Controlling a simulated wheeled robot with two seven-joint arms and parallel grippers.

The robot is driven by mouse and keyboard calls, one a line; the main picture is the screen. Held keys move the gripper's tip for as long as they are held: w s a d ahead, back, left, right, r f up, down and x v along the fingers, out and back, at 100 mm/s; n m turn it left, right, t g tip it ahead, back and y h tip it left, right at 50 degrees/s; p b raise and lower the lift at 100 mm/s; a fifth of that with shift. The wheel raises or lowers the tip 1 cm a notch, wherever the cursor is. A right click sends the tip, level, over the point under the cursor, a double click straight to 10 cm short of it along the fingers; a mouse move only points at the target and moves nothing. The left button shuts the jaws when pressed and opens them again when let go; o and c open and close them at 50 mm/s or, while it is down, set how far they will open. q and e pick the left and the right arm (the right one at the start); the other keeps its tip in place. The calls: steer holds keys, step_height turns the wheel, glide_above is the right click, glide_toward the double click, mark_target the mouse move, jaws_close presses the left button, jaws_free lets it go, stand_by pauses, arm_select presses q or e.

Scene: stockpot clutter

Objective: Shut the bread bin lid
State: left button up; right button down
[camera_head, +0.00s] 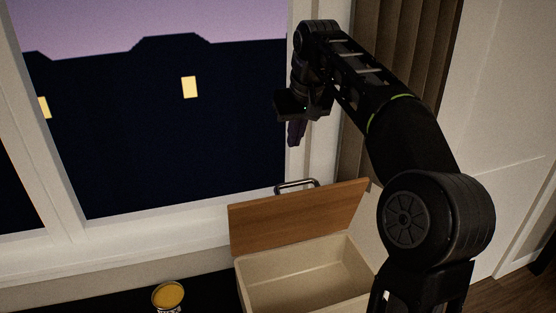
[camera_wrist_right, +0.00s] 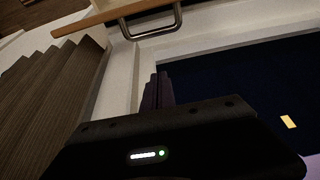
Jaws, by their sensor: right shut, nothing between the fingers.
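The bread bin (camera_head: 303,274) is a cream box at the bottom middle of the head view, open and empty where I can see inside. Its brown wooden lid (camera_head: 295,218) stands raised at the back, with a metal handle (camera_head: 297,186) on its top edge. In the right wrist view the lid's edge (camera_wrist_right: 97,19) and the handle (camera_wrist_right: 150,21) show at the top. My right gripper (camera_head: 296,133) is shut and empty, above and behind the raised lid, apart from it. It also shows in the wrist view (camera_wrist_right: 157,91). My left gripper is not in view.
A dark window (camera_head: 150,110) with a white frame is behind the bin. A brown curtain (camera_head: 398,50) hangs right of the window. A can with a yellow top (camera_head: 168,295) stands left of the bin on a dark surface (camera_head: 215,290).

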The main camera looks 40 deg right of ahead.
mark_target(290, 163)
steer(key=p+x, duration=0.1)
steer(key=x, duration=0.8)
steer(key=shift+s+f, duration=0.35)
steer(key=shift+f, duration=0.05)
steer(key=s, duration=0.1)
steer(key=s+a, duration=0.1)
steer(key=s, duration=0.1)
steer(key=shift+f, duration=0.15)
steer(key=shift+s+a, duration=0.1)
